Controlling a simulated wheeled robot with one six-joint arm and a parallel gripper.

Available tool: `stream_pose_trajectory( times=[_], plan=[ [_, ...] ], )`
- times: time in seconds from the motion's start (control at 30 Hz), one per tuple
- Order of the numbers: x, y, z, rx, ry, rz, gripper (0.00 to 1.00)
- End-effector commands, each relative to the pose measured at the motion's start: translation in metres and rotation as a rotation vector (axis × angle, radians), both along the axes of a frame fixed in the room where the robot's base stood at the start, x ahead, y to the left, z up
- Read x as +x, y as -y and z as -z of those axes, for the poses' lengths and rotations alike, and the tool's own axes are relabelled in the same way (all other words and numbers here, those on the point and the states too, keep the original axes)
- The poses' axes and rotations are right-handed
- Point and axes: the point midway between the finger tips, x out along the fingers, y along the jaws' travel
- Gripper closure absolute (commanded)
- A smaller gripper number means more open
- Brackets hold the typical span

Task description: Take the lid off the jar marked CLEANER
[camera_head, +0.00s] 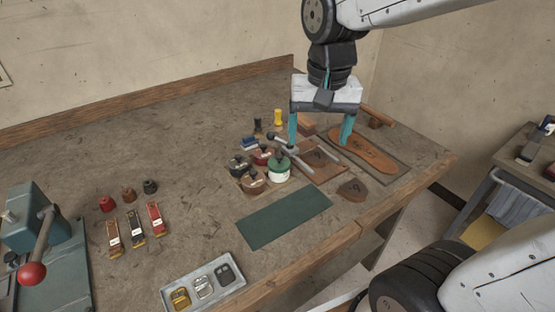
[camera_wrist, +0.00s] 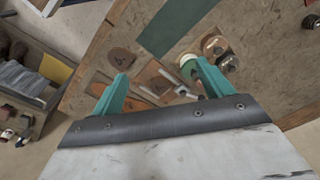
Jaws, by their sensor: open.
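A cluster of small jars stands near the table's middle. One is a white jar with a green lid (camera_head: 280,169); its lid also shows in the wrist view (camera_wrist: 188,66), partly behind a finger. Beside it are brown-toned jars, one at the front (camera_head: 253,184) and a dark-topped one at the left (camera_head: 239,165). No lettering is readable, so I cannot tell which is marked CLEANER. My gripper (camera_head: 320,134) is open and empty, pointing down above the table, to the right of the jars. Its two teal fingers (camera_wrist: 163,70) are spread wide.
A hammer (camera_head: 290,150) and brown leather pieces (camera_head: 353,190) lie below and beside my gripper. A sole (camera_head: 362,152) lies on a board at right. A green mat (camera_head: 284,218) in front is clear. A tray of tins (camera_head: 205,286) sits at the front edge.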

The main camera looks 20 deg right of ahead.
Motion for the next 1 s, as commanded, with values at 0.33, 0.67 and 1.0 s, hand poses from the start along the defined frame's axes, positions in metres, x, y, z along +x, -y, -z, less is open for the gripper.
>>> stream_pose_trajectory(
  times=[0.33, 0.67, 1.0],
  plan=[
    [0.114, -0.019, 0.059, 0.010, -0.054, 0.332, 0.21],
    [0.132, -0.020, 0.091, 0.012, -0.061, 0.401, 0.21],
    [0.131, -0.024, 0.137, 0.010, -0.063, 0.400, 0.21]
  ],
)
